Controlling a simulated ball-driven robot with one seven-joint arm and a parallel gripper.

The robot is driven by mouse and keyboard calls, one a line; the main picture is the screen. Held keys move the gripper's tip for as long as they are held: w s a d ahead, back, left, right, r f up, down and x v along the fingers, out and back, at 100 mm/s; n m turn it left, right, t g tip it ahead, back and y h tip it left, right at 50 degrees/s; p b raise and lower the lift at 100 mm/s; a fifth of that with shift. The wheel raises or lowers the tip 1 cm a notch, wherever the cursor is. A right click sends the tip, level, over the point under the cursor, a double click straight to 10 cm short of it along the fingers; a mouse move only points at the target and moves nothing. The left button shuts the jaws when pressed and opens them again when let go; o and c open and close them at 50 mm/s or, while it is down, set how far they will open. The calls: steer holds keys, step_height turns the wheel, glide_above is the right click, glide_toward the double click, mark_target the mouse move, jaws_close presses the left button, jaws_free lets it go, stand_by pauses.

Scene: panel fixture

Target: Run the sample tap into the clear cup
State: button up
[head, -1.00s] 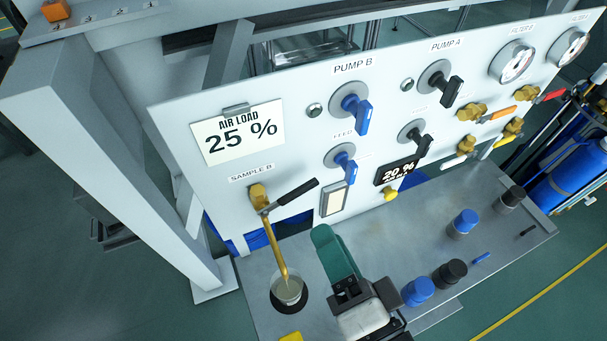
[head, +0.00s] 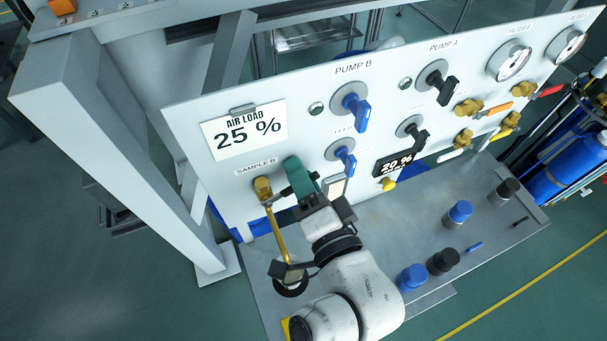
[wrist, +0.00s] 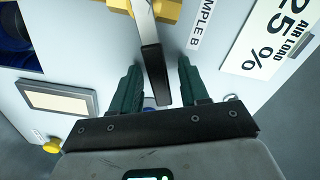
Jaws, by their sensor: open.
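The brass sample tap (head: 262,188) is on the panel under the SAMPLE B label, its long spout (head: 278,235) running down toward the bench. The tap's black lever handle (wrist: 154,75) points down between my fingers in the wrist view. My gripper (wrist: 156,88) is open, with one green finger on each side of the handle and gaps visible on both sides. In the head view, my gripper (head: 300,180) is right of the tap and hides most of the handle. The clear cup under the spout is mostly hidden by my arm; its black round base (head: 292,289) shows.
The AIR LOAD 25 % card (head: 245,130) is above the tap. Blue and black capped containers (head: 458,214) stand on the right of the bench.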

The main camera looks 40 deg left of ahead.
jaws_close()
stand_by(0.3)
stand_by(0.3)
steer(key=shift+w+d+f+m+p, duration=0.15)
steer(key=shift+f+m+p, duration=0.2)
steer(key=shift+m, duration=0.25)
steer(key=shift+w+f+m+p, duration=0.1)
steer(key=shift+f+m+p, duration=0.1)
steer(key=shift+m+p, duration=0.3)
steer(key=shift+f+m, duration=0.8)
steer(key=shift+m, duration=0.5)
jaws_free()
steer(key=shift+d, duration=0.1)
